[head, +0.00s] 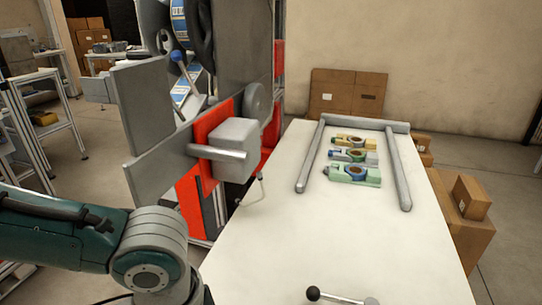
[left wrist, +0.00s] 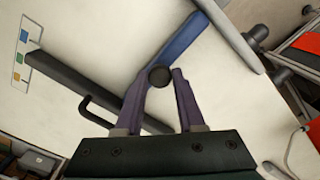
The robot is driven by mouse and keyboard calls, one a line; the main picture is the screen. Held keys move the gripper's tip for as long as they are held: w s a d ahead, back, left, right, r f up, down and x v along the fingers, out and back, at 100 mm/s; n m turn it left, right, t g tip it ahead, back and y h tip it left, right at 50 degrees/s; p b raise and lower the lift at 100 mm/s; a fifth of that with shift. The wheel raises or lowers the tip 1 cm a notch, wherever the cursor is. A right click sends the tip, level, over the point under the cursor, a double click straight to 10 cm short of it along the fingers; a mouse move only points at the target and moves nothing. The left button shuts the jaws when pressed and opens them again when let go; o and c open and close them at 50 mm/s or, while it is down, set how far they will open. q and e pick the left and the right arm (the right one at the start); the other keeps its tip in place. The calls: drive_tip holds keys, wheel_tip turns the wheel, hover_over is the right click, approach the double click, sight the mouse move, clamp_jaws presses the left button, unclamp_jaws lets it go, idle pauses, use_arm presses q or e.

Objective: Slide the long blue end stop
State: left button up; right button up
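The long blue end stop (left wrist: 182,45) shows in the left wrist view as a straight blue bar running diagonally across a pale surface. A dark round knob (left wrist: 159,76) sits over the bar and hides part of it. My left gripper (left wrist: 160,79) has its purple-grey fingers on either side of this knob. The knob fills the gap between the fingertips, and the fingers look closed on it. In the head view only my left arm shows at the lower left; its gripper and the blue stop do not show. My right gripper is in neither view.
A dark grey bar (left wrist: 80,82) and a black hooked handle (left wrist: 95,102) lie left of the fingers. In the head view a grey U-shaped frame (head: 366,123) surrounds several reel blocks on the white table (head: 300,235). A black-knobbed lever (head: 313,293) lies at the front.

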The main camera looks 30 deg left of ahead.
use_arm(q)
drive_tip(key=o, duration=0.4)
drive_tip(key=shift+r, duration=0.1)
wheel_tip(320, 180, up, 10)
drive_tip(key=p, duration=0.2)
idle(0.5)
